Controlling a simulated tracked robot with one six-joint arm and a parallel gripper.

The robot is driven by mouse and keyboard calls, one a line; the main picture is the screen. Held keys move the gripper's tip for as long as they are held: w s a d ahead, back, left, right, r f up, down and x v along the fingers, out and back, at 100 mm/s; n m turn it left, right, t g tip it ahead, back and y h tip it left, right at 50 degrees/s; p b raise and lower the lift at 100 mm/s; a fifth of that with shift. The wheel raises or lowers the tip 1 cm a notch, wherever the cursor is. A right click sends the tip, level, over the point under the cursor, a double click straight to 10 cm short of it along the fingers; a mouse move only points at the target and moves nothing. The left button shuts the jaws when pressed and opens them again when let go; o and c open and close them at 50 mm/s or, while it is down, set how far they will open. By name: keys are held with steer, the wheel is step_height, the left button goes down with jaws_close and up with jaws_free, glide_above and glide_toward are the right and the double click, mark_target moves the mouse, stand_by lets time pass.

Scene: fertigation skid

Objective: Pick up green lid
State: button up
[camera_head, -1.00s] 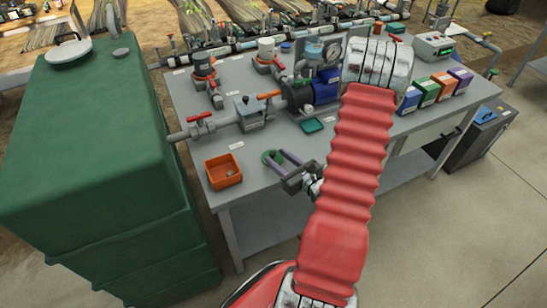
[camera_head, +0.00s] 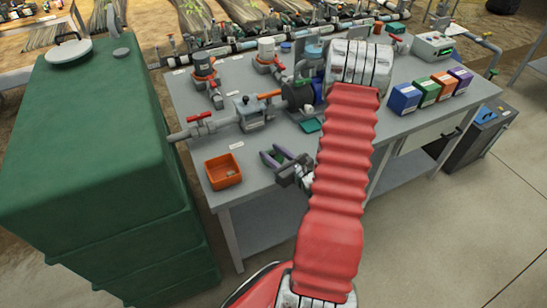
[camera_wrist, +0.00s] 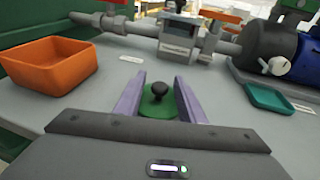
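The green lid (camera_wrist: 160,108), a flat disc with a round black knob (camera_wrist: 159,90) on top, lies on the grey table (camera_wrist: 60,115) in the wrist view. My gripper (camera_wrist: 158,88) is open. Its two purple fingers stand either side of the knob, over the lid, with gaps visible between knob and fingers. The fingers hide the lid's left and right sides. In the head view my gripper (camera_head: 275,157) is near the table's front edge and covers most of the lid.
An orange bin (camera_head: 222,171) stands left of my gripper. A teal tray (camera_head: 311,126) lies to the right. Valves, piping and a blue pump (camera_wrist: 285,50) stand behind. A large green tank (camera_head: 100,140) is at the left. Coloured boxes (camera_head: 404,98) stand farther right.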

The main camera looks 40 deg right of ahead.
mark_target(273, 153)
jaws_close()
steer(key=shift+r, duration=0.1)
stand_by(0.3)
steer(key=shift+r, duration=4.95)
